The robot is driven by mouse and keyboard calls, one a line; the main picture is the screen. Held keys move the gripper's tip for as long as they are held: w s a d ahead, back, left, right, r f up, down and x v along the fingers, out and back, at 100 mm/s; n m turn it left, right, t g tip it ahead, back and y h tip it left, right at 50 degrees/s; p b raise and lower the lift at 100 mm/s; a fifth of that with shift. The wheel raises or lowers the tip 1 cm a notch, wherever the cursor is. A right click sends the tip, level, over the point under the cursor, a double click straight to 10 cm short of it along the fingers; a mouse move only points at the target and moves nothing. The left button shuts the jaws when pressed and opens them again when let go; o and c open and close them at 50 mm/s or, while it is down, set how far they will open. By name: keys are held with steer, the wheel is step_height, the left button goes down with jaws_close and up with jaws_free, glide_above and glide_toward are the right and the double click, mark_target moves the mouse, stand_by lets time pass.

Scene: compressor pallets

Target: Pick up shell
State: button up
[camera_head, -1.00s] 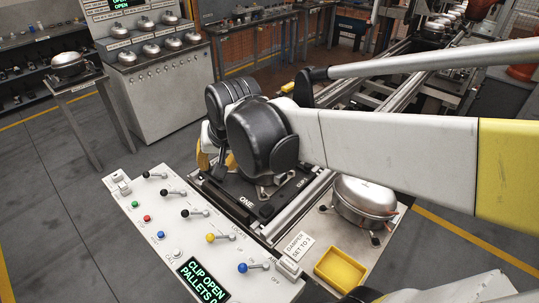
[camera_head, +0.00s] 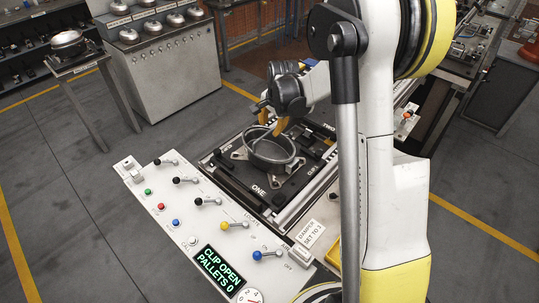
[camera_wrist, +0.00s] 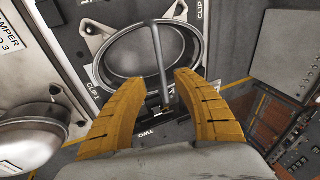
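A dark, open, bowl-like shell (camera_head: 268,158) sits on the black pallet marked ONE (camera_head: 237,183) in the head view. It also shows in the wrist view (camera_wrist: 125,58), with a thin grey bar (camera_wrist: 159,50) crossing its opening. My gripper (camera_head: 273,122) is over the far side of this shell. In the wrist view its two yellow fingers (camera_wrist: 160,77) are spread with a gap between them, and the bar shows in that gap. Whether a finger touches the shell or bar cannot be told. A silver domed shell (camera_wrist: 30,140) stands at the left of the wrist view.
A control panel (camera_head: 185,225) with coloured levers and buttons lies in front of the pallet. A DAMPER SET TO 3 sign (camera_head: 311,234) and a partly hidden yellow tray (camera_head: 332,251) are to its right. Several silver domes (camera_head: 172,20) stand on a cabinet behind.

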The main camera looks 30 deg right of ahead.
mark_target(268, 133)
steer(key=b+x, duration=0.1)
steer(key=x, duration=0.4)
steer(key=shift+w+a+f, duration=0.15)
steer(key=shift+w+f, duration=0.1)
steer(key=shift+r, duration=0.15)
jaws_close()
